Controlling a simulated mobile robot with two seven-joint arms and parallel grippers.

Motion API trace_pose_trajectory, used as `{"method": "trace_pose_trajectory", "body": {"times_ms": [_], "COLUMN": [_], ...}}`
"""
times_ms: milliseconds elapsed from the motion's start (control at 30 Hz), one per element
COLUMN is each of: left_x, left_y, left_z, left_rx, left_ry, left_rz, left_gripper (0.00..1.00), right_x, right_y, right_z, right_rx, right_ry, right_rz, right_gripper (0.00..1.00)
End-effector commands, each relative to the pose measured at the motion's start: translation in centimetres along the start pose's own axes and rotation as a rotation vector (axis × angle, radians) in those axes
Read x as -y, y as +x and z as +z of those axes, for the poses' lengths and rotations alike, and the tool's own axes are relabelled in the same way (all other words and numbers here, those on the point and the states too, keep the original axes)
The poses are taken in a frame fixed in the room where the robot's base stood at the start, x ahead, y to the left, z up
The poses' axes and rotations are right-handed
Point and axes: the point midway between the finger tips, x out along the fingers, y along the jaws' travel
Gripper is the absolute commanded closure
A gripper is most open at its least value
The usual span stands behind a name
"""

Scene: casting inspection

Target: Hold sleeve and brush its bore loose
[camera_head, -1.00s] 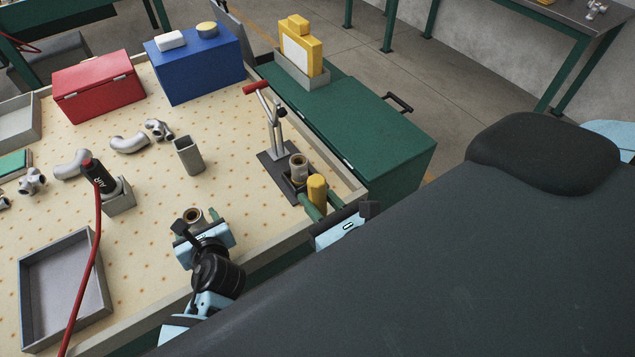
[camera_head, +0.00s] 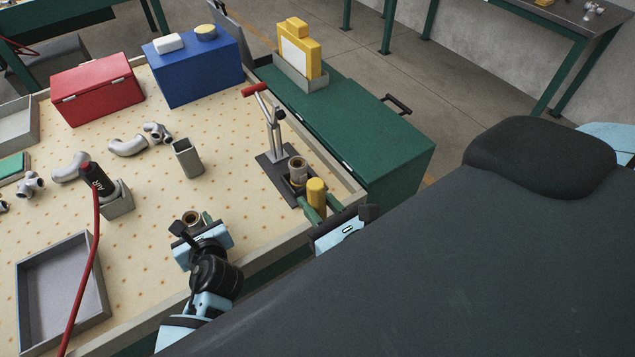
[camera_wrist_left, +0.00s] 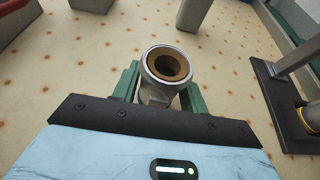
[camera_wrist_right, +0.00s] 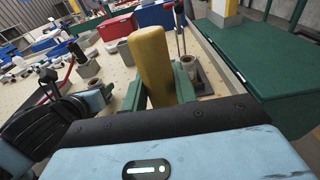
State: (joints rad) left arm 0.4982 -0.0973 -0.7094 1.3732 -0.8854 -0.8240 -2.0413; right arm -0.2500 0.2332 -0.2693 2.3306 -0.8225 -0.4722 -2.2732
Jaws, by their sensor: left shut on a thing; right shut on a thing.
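A grey metal sleeve (camera_wrist_left: 165,68) with a brown-lined bore stands upright between the green fingers of my left gripper (camera_wrist_left: 160,92), which is shut on it. In the head view the sleeve (camera_head: 191,218) shows just beyond my left gripper (camera_head: 198,222), over the table's near part. My right gripper (camera_head: 322,208) is shut on a yellow handle (camera_head: 316,192), which stands upright between the green fingers in the right wrist view (camera_wrist_right: 151,65). I take it for the brush handle; no bristles show. The brush and sleeve are well apart.
A stand with a red-handled lever (camera_head: 275,140) holds another brown-topped cylinder (camera_head: 298,168) close beside my right gripper. A square grey cup (camera_head: 187,158), pipe fittings (camera_head: 70,166), a bottle with a red hose (camera_head: 97,180) and a grey tray (camera_head: 102,290) stand left. Mid-table is clear.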

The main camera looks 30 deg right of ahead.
Motion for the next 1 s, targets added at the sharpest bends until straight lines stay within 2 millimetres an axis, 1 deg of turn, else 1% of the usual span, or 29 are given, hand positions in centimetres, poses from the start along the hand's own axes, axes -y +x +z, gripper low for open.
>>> {"method": "trace_pose_trajectory", "body": {"times_ms": [633, 667, 800, 867, 1000], "left_x": [-0.03, -0.04, -0.04, -0.05, -0.05], "left_y": [0.06, 0.07, 0.07, 0.07, 0.07], "left_z": [-0.20, -0.22, -0.29, -0.31, -0.35], "left_rx": [-0.001, -0.002, -0.003, -0.003, -0.004], "left_ry": [0.001, 0.001, 0.001, 0.001, 0.001], "left_rz": [0.001, 0.001, 0.001, 0.001, 0.001], "left_gripper": [0.93, 0.93, 0.93, 0.93, 0.93], "right_x": [0.00, 0.00, 0.00, 0.00, 0.00], "right_y": [0.02, 0.02, 0.01, 0.01, 0.01], "right_z": [0.27, 0.27, 0.23, 0.22, 0.22], "right_rx": [0.005, 0.005, 0.004, 0.004, 0.004], "right_ry": [0.000, 0.000, 0.000, 0.000, 0.000], "right_rz": [0.000, 0.000, 0.000, 0.000, 0.000], "right_gripper": [0.96, 0.73, 0.92, 0.99, 0.99]}}
